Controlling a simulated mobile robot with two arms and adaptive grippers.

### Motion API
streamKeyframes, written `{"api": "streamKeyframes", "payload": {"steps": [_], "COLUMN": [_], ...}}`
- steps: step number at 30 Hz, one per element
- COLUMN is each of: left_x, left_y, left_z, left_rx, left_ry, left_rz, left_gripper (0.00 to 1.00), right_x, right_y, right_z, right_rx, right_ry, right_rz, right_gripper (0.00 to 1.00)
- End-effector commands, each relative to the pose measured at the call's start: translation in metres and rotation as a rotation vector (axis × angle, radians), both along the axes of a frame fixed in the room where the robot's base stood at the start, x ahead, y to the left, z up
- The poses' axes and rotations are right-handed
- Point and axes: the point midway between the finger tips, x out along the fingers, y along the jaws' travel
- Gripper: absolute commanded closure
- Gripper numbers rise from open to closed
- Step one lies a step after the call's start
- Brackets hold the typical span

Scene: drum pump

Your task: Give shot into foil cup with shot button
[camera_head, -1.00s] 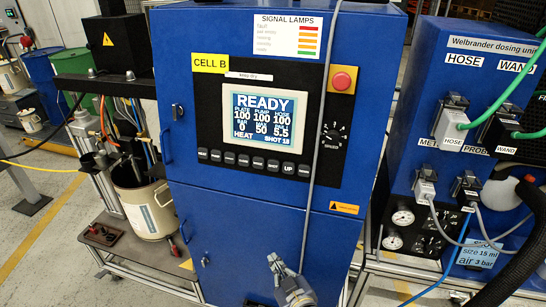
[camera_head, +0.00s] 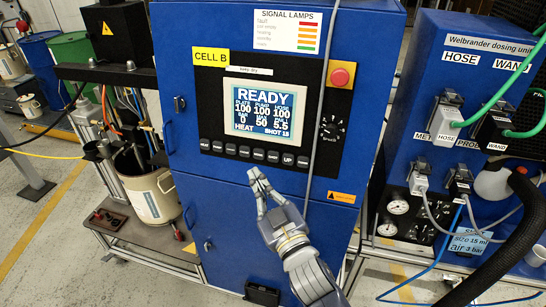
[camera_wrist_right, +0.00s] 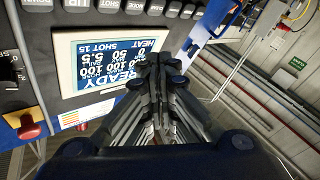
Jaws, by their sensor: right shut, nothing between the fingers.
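The control panel sits on the blue cabinet (camera_head: 225,215). Its screen (camera_head: 263,112) reads READY, with SHOT 15 at the bottom; it also shows upside down in the right wrist view (camera_wrist_right: 115,75). Below the screen runs a row of dark buttons (camera_head: 245,153); their small labels are hard to read, and the row also shows in the wrist view (camera_wrist_right: 135,6). My right gripper (camera_head: 257,178) is shut and empty, its tips pointing up just below the button row; contact cannot be told. I cannot make out a foil cup for certain. My left gripper is not in view.
A red stop button (camera_head: 342,76) and a black dial (camera_head: 331,127) are right of the screen. A grey cable hangs down the cabinet front. At right stand the blue dosing unit (camera_head: 405,150) and a thick black hose (camera_head: 510,235). A pail (camera_head: 148,196) stands at left.

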Motion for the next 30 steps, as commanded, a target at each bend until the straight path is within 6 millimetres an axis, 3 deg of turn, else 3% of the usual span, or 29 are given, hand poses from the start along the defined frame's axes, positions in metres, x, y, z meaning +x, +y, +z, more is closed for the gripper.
{"api": "streamKeyframes", "payload": {"steps": [5,18,30], "left_x": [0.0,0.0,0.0], "left_y": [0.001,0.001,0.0], "left_z": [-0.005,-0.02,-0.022], "left_rx": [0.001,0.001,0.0], "left_ry": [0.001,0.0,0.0], "left_rz": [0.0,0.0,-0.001], "left_gripper": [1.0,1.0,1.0], "right_x": [0.013,0.068,0.082], "right_y": [-0.004,-0.022,-0.027], "right_z": [-0.004,-0.015,-0.016], "right_rx": [-0.002,-0.003,0.0], "right_ry": [-0.002,-0.001,0.001], "right_rz": [0.0,0.0,-0.001], "right_gripper": [1.0,1.0,1.0]}}
